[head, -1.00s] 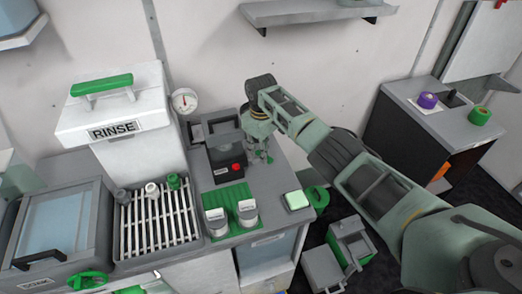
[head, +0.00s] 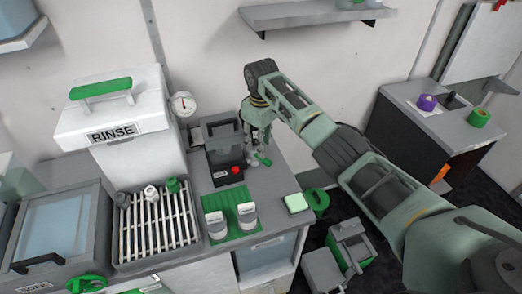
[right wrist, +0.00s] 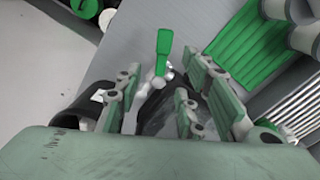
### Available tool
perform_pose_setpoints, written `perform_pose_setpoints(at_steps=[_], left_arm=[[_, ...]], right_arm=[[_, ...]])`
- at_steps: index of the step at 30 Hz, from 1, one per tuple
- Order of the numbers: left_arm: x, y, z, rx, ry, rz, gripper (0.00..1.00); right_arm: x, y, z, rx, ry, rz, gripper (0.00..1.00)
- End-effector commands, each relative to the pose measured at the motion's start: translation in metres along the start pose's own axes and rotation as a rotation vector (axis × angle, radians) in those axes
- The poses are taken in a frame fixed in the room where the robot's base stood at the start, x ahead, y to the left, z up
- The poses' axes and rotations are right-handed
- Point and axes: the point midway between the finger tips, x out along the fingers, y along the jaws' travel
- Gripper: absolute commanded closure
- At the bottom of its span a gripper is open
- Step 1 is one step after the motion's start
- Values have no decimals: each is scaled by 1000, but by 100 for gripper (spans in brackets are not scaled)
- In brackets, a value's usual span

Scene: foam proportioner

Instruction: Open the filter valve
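A small valve with a green lever handle (head: 262,158) stands at the back right of the grey counter; I take it to be the filter valve. In the right wrist view its green lever (right wrist: 164,45) points up in the picture, above a pale metal stem. My right gripper (head: 258,143) hangs over the valve from above. In the right wrist view the right gripper (right wrist: 163,82) is open, its fingers apart on both sides of the stem, with no clear contact. The lower valve body is hidden or dark. My left gripper is not in view.
A black device with a red button (head: 236,170) stands just left of the valve.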

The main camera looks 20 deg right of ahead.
Motion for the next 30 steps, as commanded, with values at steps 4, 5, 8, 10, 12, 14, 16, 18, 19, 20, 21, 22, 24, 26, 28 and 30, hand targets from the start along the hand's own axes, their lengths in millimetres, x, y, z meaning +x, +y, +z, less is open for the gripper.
perform_pose_setpoints(at_steps=[4, 5, 8, 10, 12, 14, 16, 18, 19, 20, 21, 22, 24, 26, 28, 30], left_arm=[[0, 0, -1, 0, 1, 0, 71], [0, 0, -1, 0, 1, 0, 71], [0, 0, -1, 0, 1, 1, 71], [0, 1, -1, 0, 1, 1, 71], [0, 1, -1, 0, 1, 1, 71], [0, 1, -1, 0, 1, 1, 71], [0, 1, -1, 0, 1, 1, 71], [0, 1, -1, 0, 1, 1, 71], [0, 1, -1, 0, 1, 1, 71], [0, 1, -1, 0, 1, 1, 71], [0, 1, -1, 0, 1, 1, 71], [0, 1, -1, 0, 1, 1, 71], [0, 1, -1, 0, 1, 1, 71], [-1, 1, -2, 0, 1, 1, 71], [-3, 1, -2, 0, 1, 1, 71], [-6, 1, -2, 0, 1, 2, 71]], right_arm=[[-33, 1, -1, 0, 4, 2, 64], [-39, 1, -1, 0, 3, 2, 64], [-54, 1, -1, 1, 3, 2, 64], [-62, 1, 0, 1, 2, 2, 64], [-66, 1, 0, 1, 1, 1, 64], [-69, 1, 0, 1, 0, 1, 64], [-70, 1, 0, 1, 0, 1, 64], [-70, 1, 0, 1, 0, 1, 64], [-70, 1, 0, 1, 0, 1, 64], [-70, 1, 0, 1, 0, 1, 64], [-70, 1, 0, 1, 0, 1, 64], [-70, 1, 0, 1, 0, 1, 64], [-70, 2, 0, 2, 1, 2, 64], [-70, 4, 2, 5, 4, 5, 64], [-69, 8, 6, 13, 10, 12, 64], [-67, 12, 13, 21, 19, 21, 64]])
